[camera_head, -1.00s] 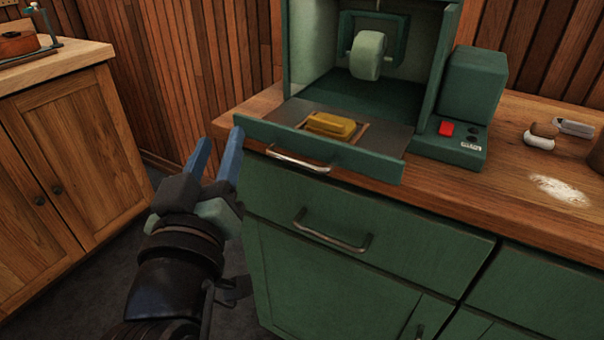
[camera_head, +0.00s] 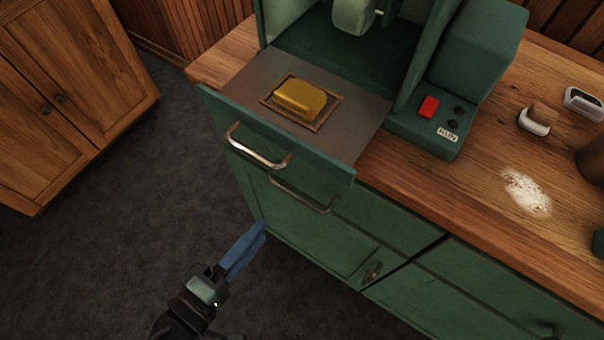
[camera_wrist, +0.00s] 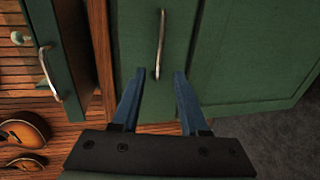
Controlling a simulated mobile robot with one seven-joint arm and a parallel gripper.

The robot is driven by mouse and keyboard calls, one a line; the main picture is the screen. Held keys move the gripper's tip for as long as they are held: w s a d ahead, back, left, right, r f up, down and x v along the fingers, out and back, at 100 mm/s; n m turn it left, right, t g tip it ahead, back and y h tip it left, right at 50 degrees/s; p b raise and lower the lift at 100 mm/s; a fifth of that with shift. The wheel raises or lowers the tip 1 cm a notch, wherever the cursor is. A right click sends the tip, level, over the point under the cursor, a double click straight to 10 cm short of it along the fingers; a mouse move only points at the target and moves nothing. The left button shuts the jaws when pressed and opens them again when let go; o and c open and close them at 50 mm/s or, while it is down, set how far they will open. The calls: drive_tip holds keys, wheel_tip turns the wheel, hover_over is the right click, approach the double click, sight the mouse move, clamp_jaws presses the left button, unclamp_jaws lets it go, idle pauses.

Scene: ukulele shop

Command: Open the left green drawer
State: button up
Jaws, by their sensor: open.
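The left green drawer (camera_head: 355,215) is shut in the cabinet under the wooden counter. Its metal bar handle (camera_head: 302,195) partly shows below the pulled-out tray in the head view. In the wrist view the drawer front (camera_wrist: 142,40) fills the upper middle, and its handle (camera_wrist: 161,45) lies ahead of and between my fingertips, apart from them. My gripper (camera_head: 256,236) is low in front of the cabinet, fingers toward it. The blue fingers overlap in the head view, but in the wrist view my gripper (camera_wrist: 157,76) is open and empty.
A tray (camera_head: 365,125) with its own handle (camera_head: 258,148) and a yellow block (camera_head: 299,99) juts out above the drawer. A green machine (camera_head: 465,70) stands on the counter (camera_head: 450,190). A wooden cabinet (camera_head: 75,90) is at left. The floor between is clear.

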sight(293, 192)
drive_tip(key=x, duration=1.2)
drive_tip(key=shift+b, duration=0.35)
clamp_jaws()
idle(0.7)
